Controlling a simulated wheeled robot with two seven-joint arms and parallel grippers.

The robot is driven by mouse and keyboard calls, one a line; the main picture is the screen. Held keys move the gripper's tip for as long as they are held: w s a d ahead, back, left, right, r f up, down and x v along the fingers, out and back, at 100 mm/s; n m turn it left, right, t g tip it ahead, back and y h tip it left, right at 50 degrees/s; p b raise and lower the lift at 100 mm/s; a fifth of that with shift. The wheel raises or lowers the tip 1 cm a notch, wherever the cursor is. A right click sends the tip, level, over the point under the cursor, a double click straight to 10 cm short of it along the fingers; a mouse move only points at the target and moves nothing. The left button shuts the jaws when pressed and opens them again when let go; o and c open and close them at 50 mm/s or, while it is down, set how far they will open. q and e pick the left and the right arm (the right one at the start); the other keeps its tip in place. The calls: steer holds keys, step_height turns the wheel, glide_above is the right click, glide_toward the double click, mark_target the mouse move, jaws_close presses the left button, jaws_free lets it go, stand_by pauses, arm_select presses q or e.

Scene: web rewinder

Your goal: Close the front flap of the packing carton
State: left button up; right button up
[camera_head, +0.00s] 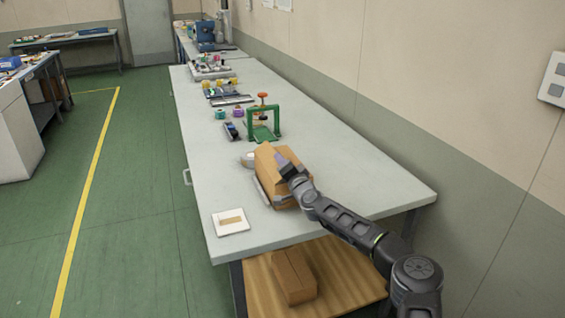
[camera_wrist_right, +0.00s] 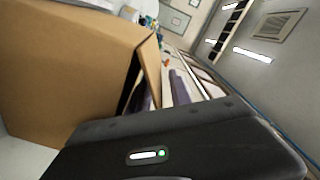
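The brown packing carton (camera_head: 266,164) stands on the grey workbench (camera_head: 330,175), on the near part of its top. My right arm reaches in from the lower right, and my right gripper (camera_head: 282,161) is at the carton's upper right side. In the right wrist view the carton (camera_wrist_right: 65,75) fills the left, with a narrow brown flap (camera_wrist_right: 150,68) standing out from its edge next to the purplish fingers (camera_wrist_right: 180,88). The finger gap is largely hidden by the gripper body, so I cannot tell whether they hold anything. My left gripper is out of view.
A white square pad (camera_head: 230,222) lies at the near left corner. Another brown box (camera_head: 293,275) sits on the lower shelf. The wall bounds the right.

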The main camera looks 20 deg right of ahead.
jaws_close()
stand_by(1.4)
